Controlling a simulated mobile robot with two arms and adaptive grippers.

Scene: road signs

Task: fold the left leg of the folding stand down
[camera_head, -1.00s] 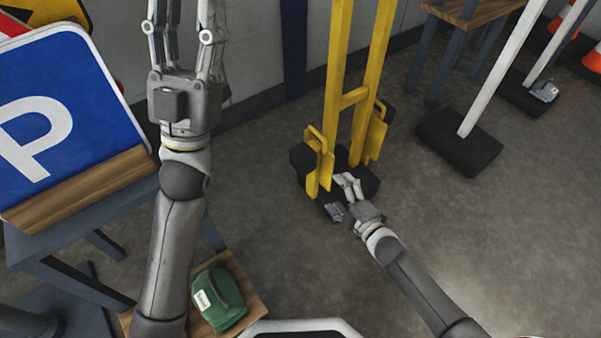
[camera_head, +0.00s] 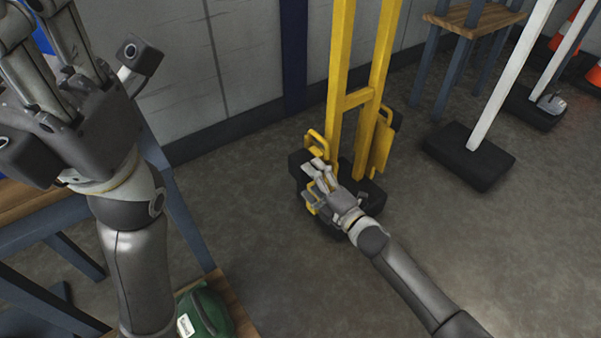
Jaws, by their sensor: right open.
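The folding stand has two yellow posts (camera_head: 372,100) joined by a crossbar, on a black base (camera_head: 368,197). Its left leg (camera_head: 318,148) is a yellow piece with a loop handle, and its top still stands up beside the left post. My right gripper (camera_head: 319,180) is open at this leg, its fingers over the middle of it. They hide part of the leg, so I cannot tell whether they touch it or how far it is tilted. The right leg (camera_head: 382,148) is upright against the right post. My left gripper (camera_head: 75,45) is open and empty at the upper left, far from the stand.
A blue-grey table (camera_head: 60,215) stands at the left. A green object (camera_head: 206,312) sits on a low wooden top at the bottom. A white post on a black foot (camera_head: 468,158) stands to the right.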

